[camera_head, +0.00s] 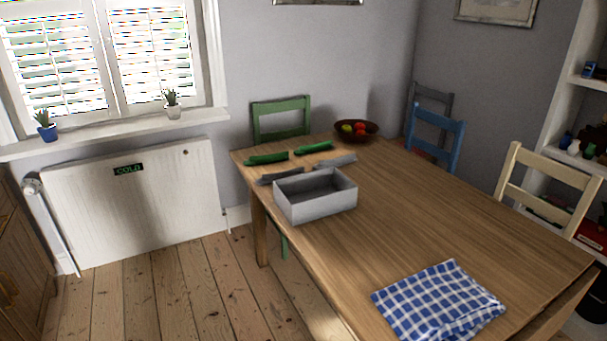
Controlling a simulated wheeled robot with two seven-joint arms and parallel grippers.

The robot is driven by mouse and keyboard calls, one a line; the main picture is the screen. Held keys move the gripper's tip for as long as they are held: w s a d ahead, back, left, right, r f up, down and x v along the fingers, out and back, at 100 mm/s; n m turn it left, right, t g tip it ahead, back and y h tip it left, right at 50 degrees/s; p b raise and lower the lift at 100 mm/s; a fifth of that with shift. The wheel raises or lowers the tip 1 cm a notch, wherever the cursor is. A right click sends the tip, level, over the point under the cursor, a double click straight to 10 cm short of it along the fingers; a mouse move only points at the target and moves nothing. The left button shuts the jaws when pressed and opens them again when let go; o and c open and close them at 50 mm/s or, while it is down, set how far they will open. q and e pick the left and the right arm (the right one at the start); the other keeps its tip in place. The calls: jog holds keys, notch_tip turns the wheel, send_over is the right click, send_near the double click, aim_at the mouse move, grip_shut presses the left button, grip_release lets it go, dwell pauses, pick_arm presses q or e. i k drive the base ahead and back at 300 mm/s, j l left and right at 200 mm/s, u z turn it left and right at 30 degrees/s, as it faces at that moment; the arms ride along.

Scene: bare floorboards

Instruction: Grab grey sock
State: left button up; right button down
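Two long grey pieces that look like socks lie on the wooden table (420,215). The darker grey sock (280,176) is at the table's left edge, just behind the grey box (308,207). The lighter grey sock (336,162) lies behind the box, further right. Two green socks (267,158) lie beyond them, the second green one (314,147) being further right. The box is open on top and its inside looks empty. Neither of my grippers is in view.
A blue checked cloth (438,303) lies at the table's near end. A fruit bowl (357,131) stands at the back. Green (282,118), blue (436,130) and cream (548,185) chairs surround the table. The table's middle is clear. Bare floorboards (160,295) show at left.

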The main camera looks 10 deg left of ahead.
aim_at(267, 178)
jog(key=i+j+z, duration=0.35)
jog(key=j, duration=0.25)
jog(key=i+j+z, duration=0.2)
jog(key=j+z, duration=0.15)
jog(key=j, duration=0.3)
jog(key=i+j+z, duration=0.2)
jog(key=j, duration=0.15)
jog(key=i+j, duration=0.1)
jog(key=j, duration=0.2)
jog(key=i+j+z, duration=0.15)
jog(key=j, duration=0.5)
jog(key=i+z, duration=0.05)
